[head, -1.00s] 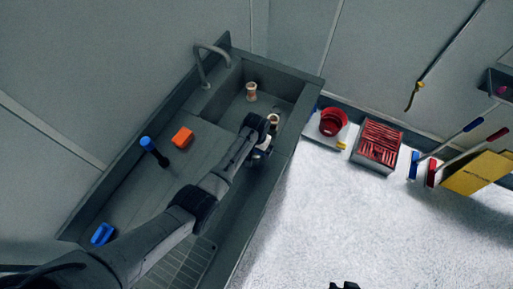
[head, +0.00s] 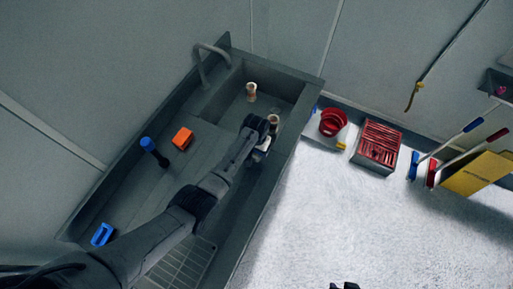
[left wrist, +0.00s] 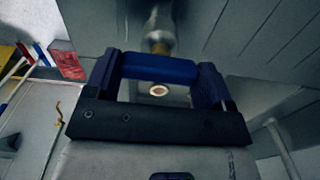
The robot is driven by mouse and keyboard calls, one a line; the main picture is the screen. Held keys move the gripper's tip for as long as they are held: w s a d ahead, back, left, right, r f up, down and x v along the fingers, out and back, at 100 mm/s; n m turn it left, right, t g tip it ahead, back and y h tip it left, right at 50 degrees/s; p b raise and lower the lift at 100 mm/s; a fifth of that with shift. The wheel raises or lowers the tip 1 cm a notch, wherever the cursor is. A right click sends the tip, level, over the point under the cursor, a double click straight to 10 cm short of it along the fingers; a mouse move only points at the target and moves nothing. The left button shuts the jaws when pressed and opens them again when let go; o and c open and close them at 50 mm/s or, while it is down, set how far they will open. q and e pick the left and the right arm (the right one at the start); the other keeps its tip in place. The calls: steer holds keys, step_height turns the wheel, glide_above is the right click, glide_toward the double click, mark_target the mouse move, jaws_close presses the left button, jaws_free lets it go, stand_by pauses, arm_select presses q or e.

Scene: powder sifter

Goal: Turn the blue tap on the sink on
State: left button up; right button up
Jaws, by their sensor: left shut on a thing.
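The sink (head: 296,92) is a long grey unit along the left, with a curved grey spout (head: 212,46) at its back edge. My left gripper (head: 264,145) is over the basin near its front edge. The left wrist view shows its two fingers (left wrist: 160,78) shut on a blue bar, seemingly the blue tap's handle (left wrist: 160,68). A metal fitting with a brass-coloured part (left wrist: 160,45) shows just behind the bar. My arm hides the handle in the head view. A small dark part at the bottom edge may belong to my right arm.
An orange block (head: 183,138), a blue-topped dark object (head: 150,147) and a blue frame-like object (head: 103,235) lie on the sink's left part. A red bucket (head: 333,122) and red crate (head: 378,148) stand right of the sink.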

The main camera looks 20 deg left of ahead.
arm_select(q)
steer(key=shift+r+m+p, duration=0.15)
steer(key=shift+m+p, duration=0.65)
steer(key=shift+m, duration=0.4)
steer(key=m+p, duration=0.1)
steer(key=m, duration=0.2)
steer(key=shift+m, duration=0.3)
steer(key=m+p, duration=0.1)
steer(key=m, duration=0.2)
steer(key=shift+f+m, duration=0.2)
steer(key=shift+m, duration=1.5)
steer(key=o, duration=0.9)
steer(key=shift+r+p, duration=0.15)
steer(key=shift+p, duration=0.15)
